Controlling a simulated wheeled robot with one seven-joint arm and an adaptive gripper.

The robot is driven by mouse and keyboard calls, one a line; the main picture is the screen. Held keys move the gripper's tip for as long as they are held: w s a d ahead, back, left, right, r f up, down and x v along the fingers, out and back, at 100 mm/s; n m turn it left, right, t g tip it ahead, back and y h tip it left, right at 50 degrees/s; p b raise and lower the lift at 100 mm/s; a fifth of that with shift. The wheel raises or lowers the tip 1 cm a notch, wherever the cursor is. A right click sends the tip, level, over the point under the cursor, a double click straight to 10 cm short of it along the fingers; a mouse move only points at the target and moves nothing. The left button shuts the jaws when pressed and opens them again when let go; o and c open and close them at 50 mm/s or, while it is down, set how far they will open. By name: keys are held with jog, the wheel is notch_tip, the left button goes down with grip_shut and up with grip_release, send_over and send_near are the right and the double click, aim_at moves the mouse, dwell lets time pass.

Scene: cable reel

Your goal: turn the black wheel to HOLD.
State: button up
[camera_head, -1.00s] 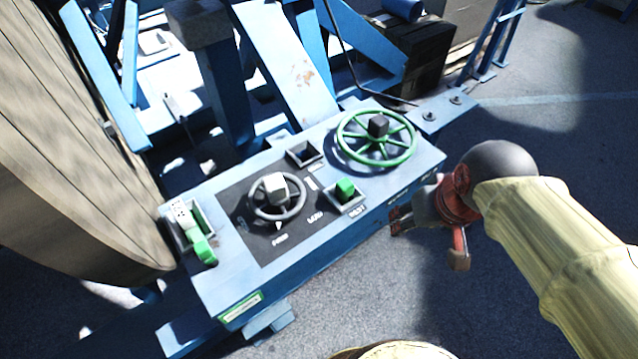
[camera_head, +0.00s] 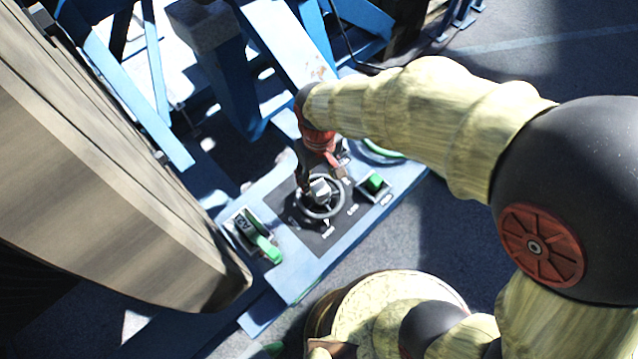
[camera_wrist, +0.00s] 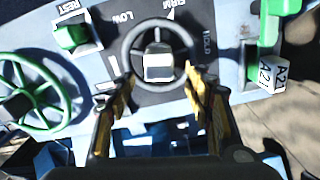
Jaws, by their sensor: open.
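The black wheel (camera_wrist: 158,67) has a dark rim, spokes and a pale square hub on a dark plate. It also shows in the head view (camera_head: 322,190). In the wrist view, the word HOLD (camera_wrist: 207,46) is right of the rim, FIRM (camera_wrist: 180,31) is at upper right, and LOW is at upper left. A white pointer mark (camera_wrist: 170,14) sits beside FIRM. My gripper (camera_wrist: 158,80) is open, with one finger on either side of the wheel's near part. I cannot tell whether the fingers touch the rim. In the head view, my gripper (camera_head: 323,176) covers the wheel's far side.
A green handwheel (camera_wrist: 66,100) is left in the wrist view. A green button (camera_wrist: 72,36) marked REST is near it. A green lever (camera_wrist: 268,25) and a block marked A21 (camera_wrist: 266,76) are at right. The large wooden reel (camera_head: 120,190) stands left of the panel.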

aim_at(319, 186)
jog(key=shift+d+f, duration=0.1)
jog(key=shift+f, duration=3.1)
jog(key=shift+c, duration=1.1)
jog(key=c, duration=1.1)
grip_shut()
